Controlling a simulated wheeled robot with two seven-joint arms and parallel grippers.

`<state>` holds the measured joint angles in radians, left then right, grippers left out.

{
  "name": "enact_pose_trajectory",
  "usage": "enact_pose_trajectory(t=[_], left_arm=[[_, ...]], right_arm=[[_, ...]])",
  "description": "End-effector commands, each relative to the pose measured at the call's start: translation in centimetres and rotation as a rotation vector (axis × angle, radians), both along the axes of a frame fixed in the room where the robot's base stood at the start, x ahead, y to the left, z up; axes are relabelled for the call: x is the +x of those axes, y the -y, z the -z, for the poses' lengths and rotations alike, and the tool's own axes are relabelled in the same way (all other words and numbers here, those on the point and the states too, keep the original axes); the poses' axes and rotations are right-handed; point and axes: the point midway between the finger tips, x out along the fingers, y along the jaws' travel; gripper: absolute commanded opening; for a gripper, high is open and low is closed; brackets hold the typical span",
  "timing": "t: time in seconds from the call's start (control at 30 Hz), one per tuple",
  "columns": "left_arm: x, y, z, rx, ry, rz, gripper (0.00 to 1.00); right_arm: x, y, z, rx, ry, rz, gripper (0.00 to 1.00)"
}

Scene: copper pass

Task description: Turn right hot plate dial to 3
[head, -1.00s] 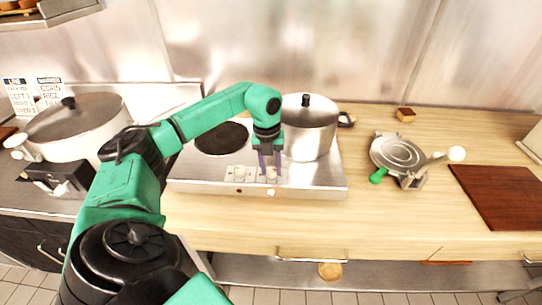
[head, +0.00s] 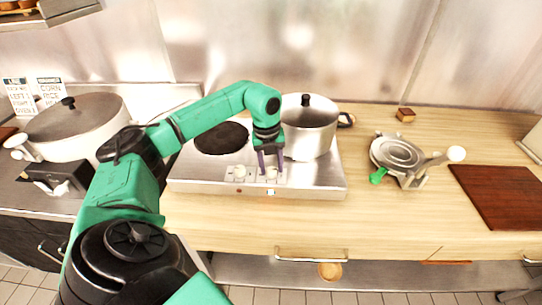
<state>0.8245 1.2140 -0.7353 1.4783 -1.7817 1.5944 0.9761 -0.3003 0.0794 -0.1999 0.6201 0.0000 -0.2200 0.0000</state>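The hot plate (head: 310,182) is a silver two-burner unit on the wooden counter. Its left burner (head: 221,138) is bare and dark. A lidded steel pot (head: 308,133) stands on its right side and hides the burner there. The left dial (head: 239,173) and the right dial (head: 271,174) are pale knobs near the front edge. My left gripper (head: 270,172) points down at the right dial, one purple finger on each side of it. I cannot tell if the fingers touch the dial, nor read its setting. My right gripper is not in view.
A large lidded pot (head: 75,128) stands at the left. A round metal press with a green handle (head: 398,157) and a brown cutting board (head: 500,195) lie to the right on the counter (head: 400,220). The counter's front strip is clear.

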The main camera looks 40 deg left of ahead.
Motion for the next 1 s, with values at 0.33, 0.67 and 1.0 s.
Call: enact_pose_trajectory(t=[0.33, 0.67, 1.0], left_arm=[[-0.2, 0.1, 0.1, 0.000, -0.007, 0.002, 0.71], [-0.3, -0.2, -4.3, -0.001, -0.001, 0.002, 0.71], [-0.9, -0.7, -13.7, -0.001, -0.003, 0.002, 0.71]], right_arm=[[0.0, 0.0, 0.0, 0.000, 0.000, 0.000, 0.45], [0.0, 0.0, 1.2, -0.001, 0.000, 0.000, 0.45], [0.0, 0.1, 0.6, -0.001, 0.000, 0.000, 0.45]])
